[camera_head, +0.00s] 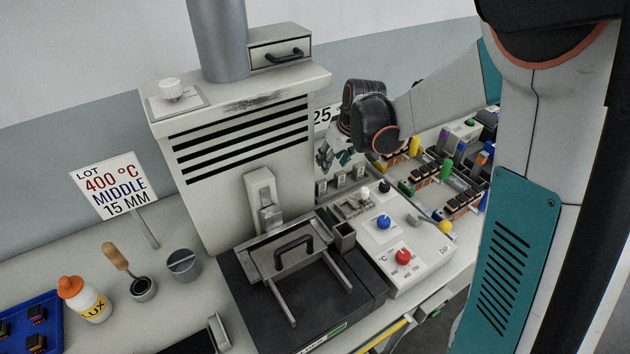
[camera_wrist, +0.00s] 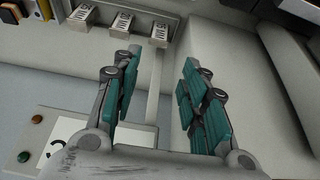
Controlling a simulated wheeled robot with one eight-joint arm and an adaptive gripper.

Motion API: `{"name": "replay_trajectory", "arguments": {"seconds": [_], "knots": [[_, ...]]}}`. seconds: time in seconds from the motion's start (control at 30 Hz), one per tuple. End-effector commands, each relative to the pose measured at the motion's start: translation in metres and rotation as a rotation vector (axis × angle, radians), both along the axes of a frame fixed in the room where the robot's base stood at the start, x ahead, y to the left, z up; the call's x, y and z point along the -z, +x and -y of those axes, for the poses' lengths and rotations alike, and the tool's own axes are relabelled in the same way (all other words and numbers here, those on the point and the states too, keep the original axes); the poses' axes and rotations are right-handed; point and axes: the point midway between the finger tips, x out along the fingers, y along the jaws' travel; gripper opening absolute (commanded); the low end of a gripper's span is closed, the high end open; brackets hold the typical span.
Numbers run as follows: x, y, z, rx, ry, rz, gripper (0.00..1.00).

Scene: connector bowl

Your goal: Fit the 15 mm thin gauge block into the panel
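My gripper (camera_wrist: 160,62) is open, with teal pads on both fingers and nothing visibly held between them. In the head view my gripper (camera_head: 325,157) is small and partly hidden beside the furnace. Three small metal-grey tabs with dark lettering sit in a row at the top of the wrist view: left (camera_wrist: 82,16), middle (camera_wrist: 121,22) and right (camera_wrist: 160,28). They lie beyond the fingertips, apart from them. Their lettering is too small and turned to read, so I cannot tell which is 15 mm or thin. A similar row (camera_head: 340,181) shows behind the control box in the head view.
The white furnace (camera_head: 245,150) stands left of my arm. A sign (camera_head: 108,186) reads "LOT 400 °C MIDDLE 15 MM". A control box (camera_head: 405,255) has blue and red knobs. A lidded dark unit (camera_head: 300,290) stands in front. Colored connectors (camera_head: 430,170) crowd the right side.

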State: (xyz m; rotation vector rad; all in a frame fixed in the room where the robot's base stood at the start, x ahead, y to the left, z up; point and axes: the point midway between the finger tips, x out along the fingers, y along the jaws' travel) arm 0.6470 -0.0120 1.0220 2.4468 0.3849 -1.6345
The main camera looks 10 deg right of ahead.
Motion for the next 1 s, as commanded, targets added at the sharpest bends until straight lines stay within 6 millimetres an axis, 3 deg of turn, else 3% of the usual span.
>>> {"name": "replay_trajectory", "arguments": {"seconds": [0.17,0.5,0.8,1.0], "knots": [[0.017,0.007,-0.001,-0.003,0.001,-0.001,0.40],[0.072,0.029,-0.008,-0.002,0.001,-0.001,0.40],[0.088,0.035,-0.010,-0.002,0.001,-0.001,0.40],[0.114,0.046,-0.011,-0.002,0.001,-0.001,0.40]]}}
